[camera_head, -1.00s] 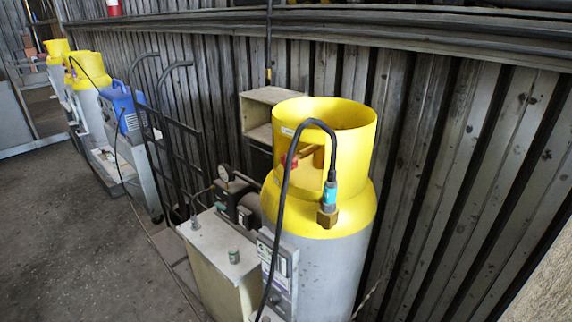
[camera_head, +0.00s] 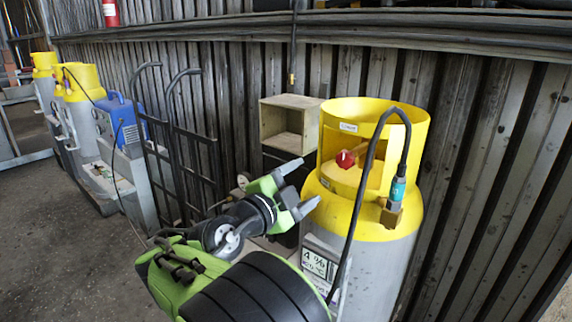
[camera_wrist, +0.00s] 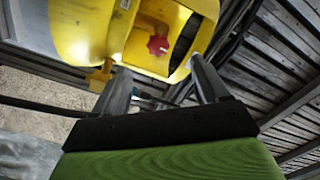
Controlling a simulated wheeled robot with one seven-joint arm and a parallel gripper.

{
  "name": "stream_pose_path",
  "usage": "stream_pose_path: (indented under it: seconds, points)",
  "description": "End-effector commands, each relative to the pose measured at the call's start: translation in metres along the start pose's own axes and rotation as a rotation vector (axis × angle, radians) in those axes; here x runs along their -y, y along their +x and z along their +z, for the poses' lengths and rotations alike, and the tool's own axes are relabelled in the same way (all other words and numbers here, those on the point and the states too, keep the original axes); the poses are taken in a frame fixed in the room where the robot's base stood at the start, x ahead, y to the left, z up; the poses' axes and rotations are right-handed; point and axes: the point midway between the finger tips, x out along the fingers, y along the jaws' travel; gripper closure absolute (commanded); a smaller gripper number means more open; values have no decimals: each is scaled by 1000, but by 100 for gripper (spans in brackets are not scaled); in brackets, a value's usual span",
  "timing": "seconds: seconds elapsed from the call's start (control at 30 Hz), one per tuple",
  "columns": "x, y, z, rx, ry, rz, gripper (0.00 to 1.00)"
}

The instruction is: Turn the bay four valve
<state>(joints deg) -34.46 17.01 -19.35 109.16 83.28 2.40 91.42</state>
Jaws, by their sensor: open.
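The bay four cylinder (camera_head: 372,255) is grey with a yellow top and collar, and a label on its front reads 4. Its red valve knob (camera_head: 345,159) shows inside the collar's opening. My gripper (camera_head: 305,187) is open and empty, to the left of the collar and apart from the knob. In the wrist view the red knob (camera_wrist: 158,46) shows beyond and between my open fingers (camera_wrist: 163,75), inside the yellow collar (camera_wrist: 90,25).
A black hose (camera_head: 366,165) arches from a blue and brass fitting (camera_head: 397,193) down the cylinder's front. An open box (camera_head: 290,125) stands behind, near the corrugated wall. A hand truck (camera_head: 187,150), a blue unit (camera_head: 122,125) and more yellow-topped cylinders stand to the left.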

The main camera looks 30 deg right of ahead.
Motion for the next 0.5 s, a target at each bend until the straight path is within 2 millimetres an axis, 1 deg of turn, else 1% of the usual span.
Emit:
stream_pose_path:
  seconds: [0.03,0.13,0.27,0.5]
  points:
    - [2,2,-3,-15,11,-5,26]
    - [2,11,-5,-16,11,-2,26]
    - [2,30,-6,-16,10,2,26]
    - [4,92,-8,-16,7,2,26]
